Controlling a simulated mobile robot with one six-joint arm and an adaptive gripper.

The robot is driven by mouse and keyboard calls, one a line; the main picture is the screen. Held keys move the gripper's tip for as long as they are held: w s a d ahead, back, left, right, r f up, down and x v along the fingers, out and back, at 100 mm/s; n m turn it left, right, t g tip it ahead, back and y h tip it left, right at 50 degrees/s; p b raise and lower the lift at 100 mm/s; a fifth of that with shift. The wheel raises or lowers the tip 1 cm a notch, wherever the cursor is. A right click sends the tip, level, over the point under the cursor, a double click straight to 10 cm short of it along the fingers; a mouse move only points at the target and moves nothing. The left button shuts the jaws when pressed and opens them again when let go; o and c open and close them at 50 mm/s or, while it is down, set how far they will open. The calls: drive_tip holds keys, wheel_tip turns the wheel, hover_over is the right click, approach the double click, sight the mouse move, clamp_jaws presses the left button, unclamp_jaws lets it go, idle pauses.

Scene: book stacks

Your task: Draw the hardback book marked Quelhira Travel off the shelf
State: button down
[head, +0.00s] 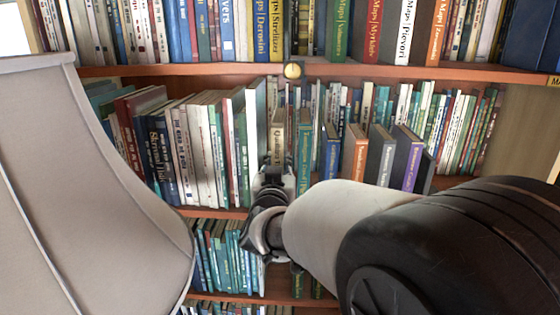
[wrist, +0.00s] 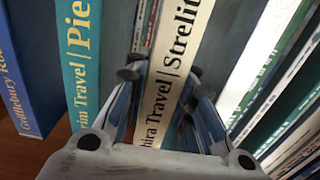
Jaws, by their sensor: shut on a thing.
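The Quelhira Travel book is a slim hardback with a cream spine and dark lettering (head: 277,130). It stands upright in the middle shelf row in the head view. In the wrist view its cream spine (wrist: 187,55) reads "hira Travel | Strelit", with the start of the title hidden. My gripper (wrist: 162,76) has one finger on each side of the spine and is shut on this book. In the head view my gripper (head: 275,170) covers the lower part of the spine. A teal book (wrist: 82,55) marked "rim Travel | Pie" stands to the left in the wrist view.
A large pale lampshade (head: 95,190) fills the left foreground of the head view. Upright books crowd both sides, including an orange one (head: 354,155). More books (head: 225,255) fill the shelf below.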

drive_tip(key=shift+r, duration=0.65)
drive_tip(key=s+p, duration=0.1)
drive_tip(key=s, duration=1.8)
drive_tip(key=shift+a, duration=0.35)
